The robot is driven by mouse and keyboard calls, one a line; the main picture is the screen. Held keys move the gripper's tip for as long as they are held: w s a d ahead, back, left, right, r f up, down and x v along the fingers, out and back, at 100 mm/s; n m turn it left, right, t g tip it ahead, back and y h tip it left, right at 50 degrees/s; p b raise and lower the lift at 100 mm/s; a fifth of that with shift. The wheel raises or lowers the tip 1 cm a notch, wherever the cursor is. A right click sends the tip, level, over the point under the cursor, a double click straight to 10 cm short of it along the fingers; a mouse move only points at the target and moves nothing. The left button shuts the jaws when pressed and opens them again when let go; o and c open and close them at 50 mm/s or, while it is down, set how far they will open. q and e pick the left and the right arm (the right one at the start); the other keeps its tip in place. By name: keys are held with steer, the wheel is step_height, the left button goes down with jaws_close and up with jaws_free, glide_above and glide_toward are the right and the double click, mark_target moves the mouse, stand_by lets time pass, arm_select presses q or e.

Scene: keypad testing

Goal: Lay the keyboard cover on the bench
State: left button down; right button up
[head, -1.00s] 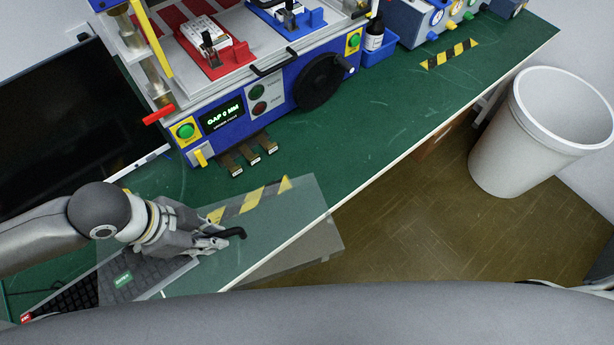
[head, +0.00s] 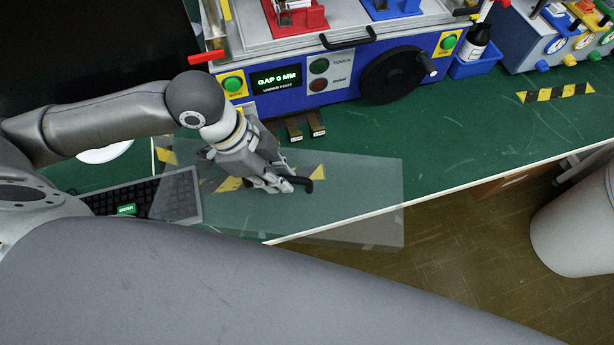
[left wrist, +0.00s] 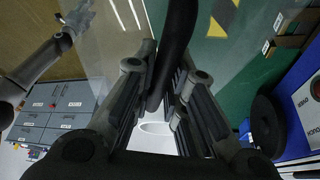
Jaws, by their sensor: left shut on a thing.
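The keyboard cover (head: 362,205) is a clear sheet with a black handle. My left gripper (head: 290,186) is shut on this handle, which also shows between the fingers in the left wrist view (left wrist: 175,45). The sheet reaches over the front part of the green bench (head: 455,160), and its right front part sticks out past the bench's edge. Its left end overlaps the right end of the black keyboard (head: 130,195) in the picture. I cannot tell whether the sheet touches the bench. In the left wrist view, part of my right arm shows at upper left, its gripper (left wrist: 78,18) small and unclear.
A blue test machine (head: 290,92) stands behind the cover, with brown blocks (head: 305,127) at its front. Yellow-black tape (head: 555,92) marks the bench at right, where the surface is clear. A white bin (head: 575,235) stands on the floor.

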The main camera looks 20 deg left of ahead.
mark_target(306, 165)
arm_select(q)
steer(key=w, duration=0.1)
steer(key=w+d+f, duration=0.1)
steer(key=w, duration=0.1)
steer(key=shift+w+d+f+p, duration=0.15)
steer(key=shift+w+d+p, duration=0.15)
steer(key=shift+w+p, duration=0.1)
steer(key=w+f, duration=0.1)
steer(key=f, duration=0.1)
steer(key=w+d+f, duration=0.1)
steer(key=w+f, duration=0.2)
steer(key=f, duration=0.1)
steer(key=shift+w+d, duration=0.15)
steer(key=shift+d, duration=0.1)
step_height(306, 165, down, 3)
steer(key=shift+r+p, duration=0.1)
steer(key=shift+p, duration=0.4)
steer(key=shift+f, duration=0.2)
arm_select(e)
steer(key=shift+w+d+r, duration=0.2)
steer(key=shift+r, duration=0.4)
steer(key=shift+w+d+r, duration=0.15)
steer(key=shift+w+r, duration=0.05)
steer(key=shift+r, duration=0.35)
arm_select(q)
steer(key=c, duration=1.9)
jaws_free()
steer(key=shift+f, duration=0.15)
steer(key=o, duration=0.4)
steer(key=shift+o, duration=0.2)
